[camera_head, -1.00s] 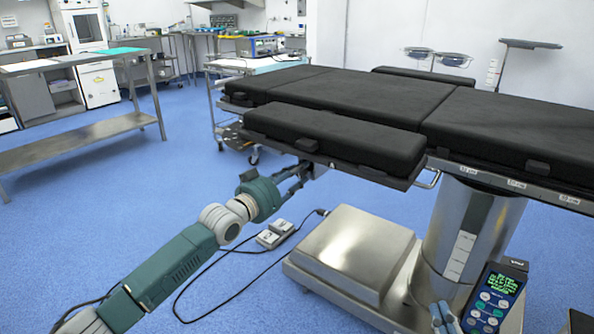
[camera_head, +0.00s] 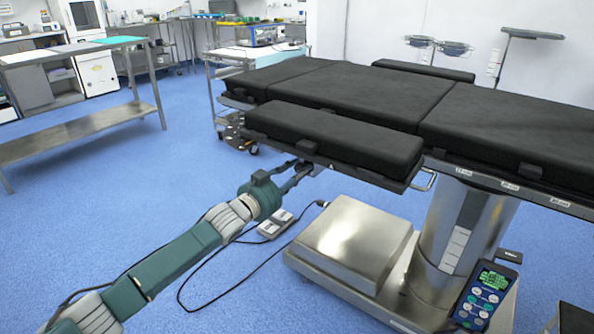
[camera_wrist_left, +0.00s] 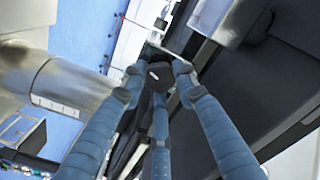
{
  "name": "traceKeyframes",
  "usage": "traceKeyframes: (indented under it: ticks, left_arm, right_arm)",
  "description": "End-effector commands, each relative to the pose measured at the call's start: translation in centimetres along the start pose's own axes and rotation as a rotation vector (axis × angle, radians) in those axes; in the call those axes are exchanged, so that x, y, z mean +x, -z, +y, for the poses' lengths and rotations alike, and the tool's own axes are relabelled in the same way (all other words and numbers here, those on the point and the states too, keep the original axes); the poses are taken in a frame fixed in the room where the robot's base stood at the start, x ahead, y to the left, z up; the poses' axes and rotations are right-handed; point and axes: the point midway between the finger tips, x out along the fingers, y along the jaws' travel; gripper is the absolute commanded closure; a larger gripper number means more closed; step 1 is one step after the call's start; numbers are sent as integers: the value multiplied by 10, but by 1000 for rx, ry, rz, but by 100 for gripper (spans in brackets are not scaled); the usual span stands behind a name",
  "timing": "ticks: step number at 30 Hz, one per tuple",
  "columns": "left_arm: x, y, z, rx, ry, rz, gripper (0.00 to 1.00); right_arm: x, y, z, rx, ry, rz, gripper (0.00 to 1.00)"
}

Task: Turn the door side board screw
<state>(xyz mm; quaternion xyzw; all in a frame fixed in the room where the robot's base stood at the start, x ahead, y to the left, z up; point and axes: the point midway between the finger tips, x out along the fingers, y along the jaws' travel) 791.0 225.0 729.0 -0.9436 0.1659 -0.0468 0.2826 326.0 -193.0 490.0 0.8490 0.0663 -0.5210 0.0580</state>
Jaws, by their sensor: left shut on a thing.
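The operating table's side board (camera_head: 330,138) is a black padded board along the near left side of the table. My left gripper (camera_head: 304,170) reaches up from below left to its underside, near its left end. In the left wrist view, the three blue-grey fingers of my left gripper (camera_wrist_left: 158,78) close around a dark knob-like screw (camera_wrist_left: 160,74). The fingers are shut on it. In the head view the screw is hidden by the fingers and the board. My right gripper is not in view.
The table's steel column (camera_head: 462,235) and metal base (camera_head: 352,240) stand right of my left arm. A foot pedal (camera_head: 276,224) with a cable lies on the floor below. A hand control (camera_head: 485,294) hangs at the lower right. A steel bench (camera_head: 85,130) stands at the left.

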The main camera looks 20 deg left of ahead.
Motion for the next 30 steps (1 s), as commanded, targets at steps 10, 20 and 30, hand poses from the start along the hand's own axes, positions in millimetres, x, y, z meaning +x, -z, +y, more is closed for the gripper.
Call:
traceKeyframes:
  ticks: [10,20,30]
  left_arm:
    - [1,8,-5,10,7,15,97]
    - [1,5,-3,7,4,10,52]
    - [-23,1,0,5,0,5,52]
  right_arm:
    - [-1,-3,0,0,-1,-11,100]
    - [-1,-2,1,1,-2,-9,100]
    - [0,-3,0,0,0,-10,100]
